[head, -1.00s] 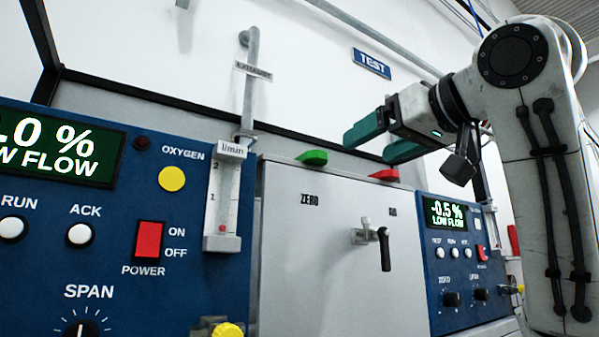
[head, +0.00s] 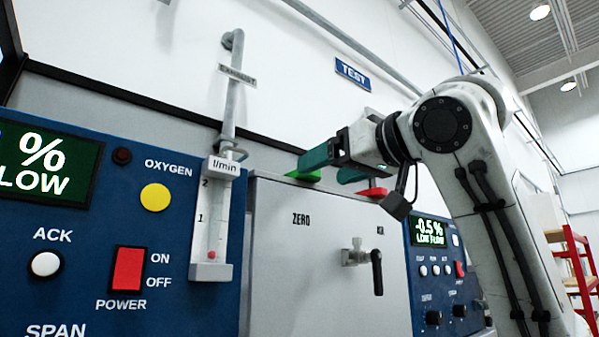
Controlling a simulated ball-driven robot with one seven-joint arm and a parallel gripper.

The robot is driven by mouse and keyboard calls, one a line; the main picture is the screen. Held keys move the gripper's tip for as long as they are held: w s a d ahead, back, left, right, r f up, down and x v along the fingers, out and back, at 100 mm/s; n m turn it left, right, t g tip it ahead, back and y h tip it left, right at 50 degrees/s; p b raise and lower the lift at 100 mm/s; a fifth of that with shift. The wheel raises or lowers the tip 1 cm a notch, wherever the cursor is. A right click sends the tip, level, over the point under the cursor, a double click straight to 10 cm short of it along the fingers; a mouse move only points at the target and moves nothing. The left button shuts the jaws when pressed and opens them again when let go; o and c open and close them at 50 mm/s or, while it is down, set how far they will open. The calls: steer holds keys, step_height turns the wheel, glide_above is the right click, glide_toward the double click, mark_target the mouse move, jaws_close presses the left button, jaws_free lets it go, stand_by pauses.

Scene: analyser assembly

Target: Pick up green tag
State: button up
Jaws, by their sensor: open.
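The green tag (head: 303,177) lies on the top edge of the grey cabinet, above the ZERO label. Its upper part is partly hidden behind the near teal finger of my gripper (head: 326,172). The gripper is open and empty, with a gap between its two fingers. The near finger's tip overlaps the tag in the picture; I cannot tell if they touch. The far finger is to the right, between the green tag and the red tag (head: 373,193).
The grey cabinet (head: 300,270) has a black-handled valve (head: 375,268). Blue analyser panels stand on both sides, the left one (head: 90,250) with a flow tube (head: 212,225). A pipe (head: 229,100) rises behind. A red rack (head: 578,260) stands at the far right.

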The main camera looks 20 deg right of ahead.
mark_target(316, 174)
steer(key=shift+p+x, duration=0.65)
steer(key=shift+x, duration=1.15)
steer(key=shift+c, duration=0.4)
steer(key=c, duration=1.1)
